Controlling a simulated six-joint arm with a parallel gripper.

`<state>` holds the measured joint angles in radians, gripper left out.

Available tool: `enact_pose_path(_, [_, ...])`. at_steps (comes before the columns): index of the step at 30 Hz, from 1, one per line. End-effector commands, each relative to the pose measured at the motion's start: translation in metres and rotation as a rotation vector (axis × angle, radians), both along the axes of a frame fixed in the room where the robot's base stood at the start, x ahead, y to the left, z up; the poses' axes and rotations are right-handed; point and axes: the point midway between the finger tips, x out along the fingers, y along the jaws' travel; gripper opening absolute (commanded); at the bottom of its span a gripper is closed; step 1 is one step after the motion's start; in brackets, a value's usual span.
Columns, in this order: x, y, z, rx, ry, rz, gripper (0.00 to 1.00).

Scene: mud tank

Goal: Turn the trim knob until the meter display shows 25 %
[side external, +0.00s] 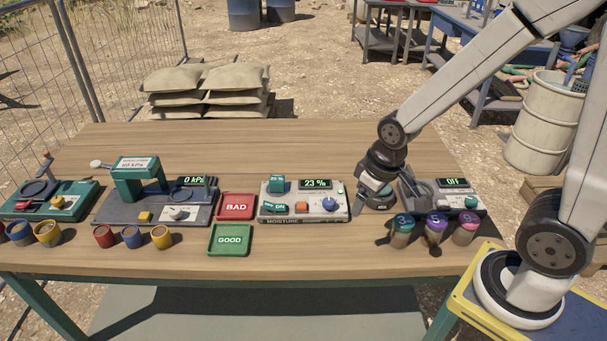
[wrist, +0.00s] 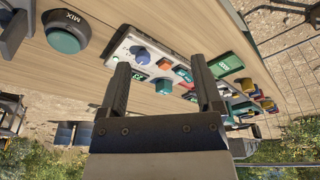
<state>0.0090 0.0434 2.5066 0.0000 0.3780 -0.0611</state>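The moisture meter (side external: 268,214) is a light box on the table in the side view. Its green display (side external: 315,183) reads 23 %. The blue trim knob (side external: 329,204) is at its right front; it also shows in the wrist view (wrist: 142,53). A teal block (side external: 277,183) on the meter's back left is marked 25 %. My gripper (wrist: 160,64) is open, its two dark fingers wide apart with nothing between them. The fingers point toward the meter, apart from the knob. In the side view my wrist is just right of the meter, and the fingers are hard to make out.
Red BAD (side external: 237,206) and green GOOD (side external: 230,240) trays lie left of the meter. A MIX button (wrist: 65,38) is beside it in the wrist view. A device reading OFF (side external: 455,182) and several lidded cups (side external: 434,228) stand right. The table behind is clear.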

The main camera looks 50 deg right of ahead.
Motion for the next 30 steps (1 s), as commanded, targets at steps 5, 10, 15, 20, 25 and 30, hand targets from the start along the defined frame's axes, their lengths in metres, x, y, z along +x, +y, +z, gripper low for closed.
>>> enact_pose_path(5, [0.029, -0.007, -0.003, -0.025, 0.044, 0.107, 0.83])
enact_pose_path(10, [0.065, -0.018, -0.011, -0.047, 0.101, 0.258, 0.83])
enact_pose_path(15, [0.099, -0.031, -0.022, -0.059, 0.156, 0.409, 0.83])
enact_pose_path(20, [0.120, -0.041, -0.031, -0.061, 0.190, 0.518, 0.83])
enact_pose_path(25, [0.130, -0.045, -0.036, -0.060, 0.207, 0.576, 0.83])
enact_pose_path(30, [0.131, -0.046, -0.037, -0.060, 0.210, 0.584, 0.83])
